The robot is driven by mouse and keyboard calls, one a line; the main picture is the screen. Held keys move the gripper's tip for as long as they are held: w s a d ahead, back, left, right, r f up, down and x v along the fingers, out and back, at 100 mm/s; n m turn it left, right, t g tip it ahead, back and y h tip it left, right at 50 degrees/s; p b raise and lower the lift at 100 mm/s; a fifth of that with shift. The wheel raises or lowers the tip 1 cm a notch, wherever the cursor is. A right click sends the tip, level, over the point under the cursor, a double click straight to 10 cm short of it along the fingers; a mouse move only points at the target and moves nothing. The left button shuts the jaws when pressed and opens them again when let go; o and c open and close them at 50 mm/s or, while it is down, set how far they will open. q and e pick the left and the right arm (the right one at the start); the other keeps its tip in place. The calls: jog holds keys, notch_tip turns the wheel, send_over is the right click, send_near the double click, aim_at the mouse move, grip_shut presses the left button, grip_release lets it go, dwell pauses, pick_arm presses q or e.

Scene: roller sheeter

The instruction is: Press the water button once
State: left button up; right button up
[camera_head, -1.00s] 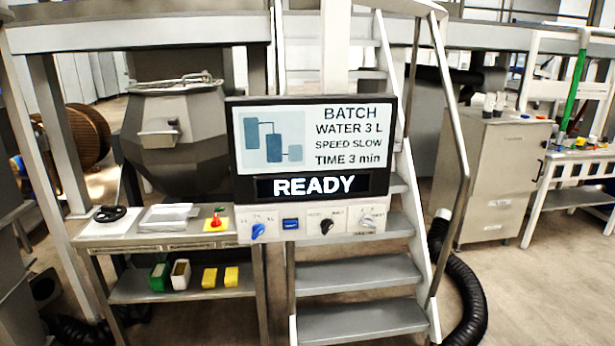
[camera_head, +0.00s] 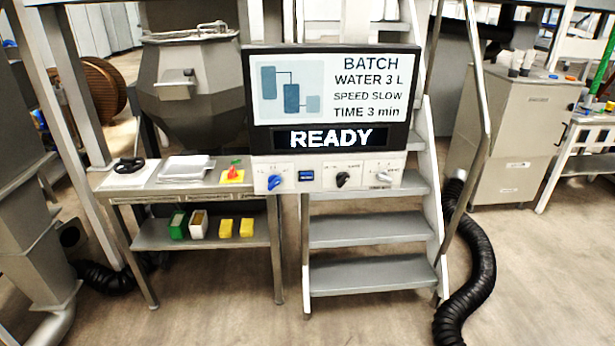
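A control panel (camera_head: 329,179) sits below a screen (camera_head: 335,100) in front of the stairs. The screen reads BATCH, WATER 3 L, SPEED SLOW, TIME 3 min, and READY. The panel holds a blue knob (camera_head: 274,182) at its left, a small blue rectangular button (camera_head: 306,176) beside it, a black knob (camera_head: 342,179) and a light grey knob (camera_head: 383,177). The labels on the panel are too small to read, so I cannot confirm which control is for water. Neither of my grippers shows in the head view.
A steel table (camera_head: 150,185) left of the panel holds a black handwheel, a white tray and a red-and-yellow switch (camera_head: 232,173). Stairs (camera_head: 370,272) rise behind the panel. A black hose (camera_head: 470,270) lies on the floor at right. The floor in front is clear.

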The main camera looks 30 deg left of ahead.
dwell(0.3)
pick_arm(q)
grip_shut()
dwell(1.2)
